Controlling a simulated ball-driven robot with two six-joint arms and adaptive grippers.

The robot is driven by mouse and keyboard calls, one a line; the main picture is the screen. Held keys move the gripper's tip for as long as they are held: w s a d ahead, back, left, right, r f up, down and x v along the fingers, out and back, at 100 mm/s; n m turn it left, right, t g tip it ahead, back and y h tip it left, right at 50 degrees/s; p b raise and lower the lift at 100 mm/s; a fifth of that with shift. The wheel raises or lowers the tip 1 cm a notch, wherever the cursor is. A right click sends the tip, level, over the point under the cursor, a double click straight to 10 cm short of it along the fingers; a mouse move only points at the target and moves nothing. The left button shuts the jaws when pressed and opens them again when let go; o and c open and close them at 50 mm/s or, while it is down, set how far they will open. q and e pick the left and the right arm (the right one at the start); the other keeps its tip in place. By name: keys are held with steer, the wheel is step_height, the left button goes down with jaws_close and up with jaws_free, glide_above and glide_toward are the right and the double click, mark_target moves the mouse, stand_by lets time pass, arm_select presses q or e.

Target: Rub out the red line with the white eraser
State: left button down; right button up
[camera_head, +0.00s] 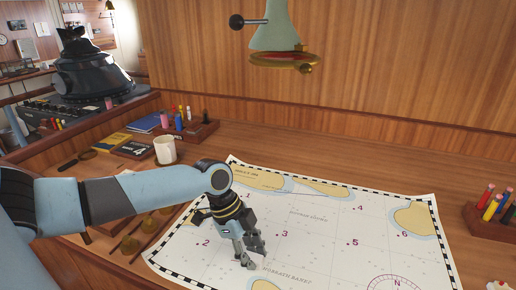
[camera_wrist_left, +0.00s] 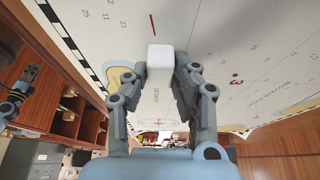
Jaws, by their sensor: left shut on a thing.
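My left gripper (camera_head: 248,262) is low over the chart (camera_head: 330,235) at its lower left part, beside the printed number 3. In the left wrist view the gripper (camera_wrist_left: 160,75) is shut on the white eraser (camera_wrist_left: 160,54), a small pale block between its fingertips. The eraser is hidden by the fingers in the head view. A short red line (camera_wrist_left: 153,25) is on the chart just beyond the eraser, with a small gap between them in the picture. I cannot make out the red line in the head view.
Pen holders are at the back left (camera_head: 190,131) and right edge (camera_head: 492,222). A green brass-rimmed fitting (camera_head: 277,35) hangs above. The chart's right half is clear.

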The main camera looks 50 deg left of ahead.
mark_target(235, 262)
arm_select(q)
steer(key=shift+s+a, duration=0.25)
steer(key=shift+s, duration=0.05)
steer(key=shift+s+a, duration=0.75)
steer(key=shift+a, duration=0.15)
steer(key=shift+s, duration=0.1)
steer(key=shift+s+a, duration=0.7)
steer(key=shift+a, duration=0.15)
steer(key=shift+w+d+b, duration=0.35)
steer(key=shift+w+d, duration=0.45)
steer(key=shift+d, duration=0.15)
